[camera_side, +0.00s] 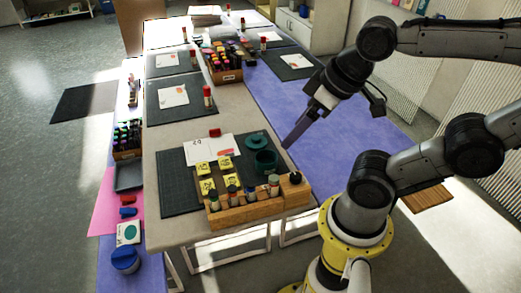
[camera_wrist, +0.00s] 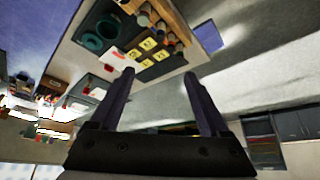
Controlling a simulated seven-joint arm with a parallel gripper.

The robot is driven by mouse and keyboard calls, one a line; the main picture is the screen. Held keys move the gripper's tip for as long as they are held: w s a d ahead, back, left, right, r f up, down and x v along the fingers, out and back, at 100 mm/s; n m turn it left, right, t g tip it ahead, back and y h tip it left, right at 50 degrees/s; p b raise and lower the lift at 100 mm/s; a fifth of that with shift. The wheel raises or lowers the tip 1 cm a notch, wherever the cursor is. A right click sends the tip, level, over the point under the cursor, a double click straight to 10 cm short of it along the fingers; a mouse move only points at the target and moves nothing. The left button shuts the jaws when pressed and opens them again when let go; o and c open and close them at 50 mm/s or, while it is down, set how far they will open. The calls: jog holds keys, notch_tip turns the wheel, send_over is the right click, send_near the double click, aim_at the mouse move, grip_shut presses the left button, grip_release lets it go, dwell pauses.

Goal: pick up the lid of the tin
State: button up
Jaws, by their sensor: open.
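The dark green lid (camera_side: 257,141) lies flat on the table, just behind the open green tin (camera_side: 265,163). In the wrist view, the round green lid (camera_wrist: 92,43) and the tin (camera_wrist: 108,27) show at the upper left, beyond my left finger. My gripper (camera_side: 287,146) points down to the right of the lid in the side view, apart from it. In the wrist view my gripper (camera_wrist: 158,75) has its two fingers spread, with nothing between them.
A wooden rack of bottles (camera_side: 245,206) stands at the table's front edge. Yellow cards (camera_side: 225,163) lie on a dark mat (camera_side: 178,200) left of the tin. A white sheet (camera_side: 205,150) and a red object (camera_side: 215,132) are behind. A marker box (camera_side: 226,74) stands farther back.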

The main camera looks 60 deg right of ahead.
jog(key=w+d+r+m, duration=0.3)
jog(key=w+r+m, duration=0.3)
jog(key=w+m, duration=0.55)
jog(key=m+g, duration=0.6)
jog(key=m, duration=1)
send_over(256, 137)
notch_tip(256, 137, down, 21)
jog(key=shift+n, duration=0.25)
notch_tip(256, 137, down, 13)
jog(key=shift+a, duration=0.1)
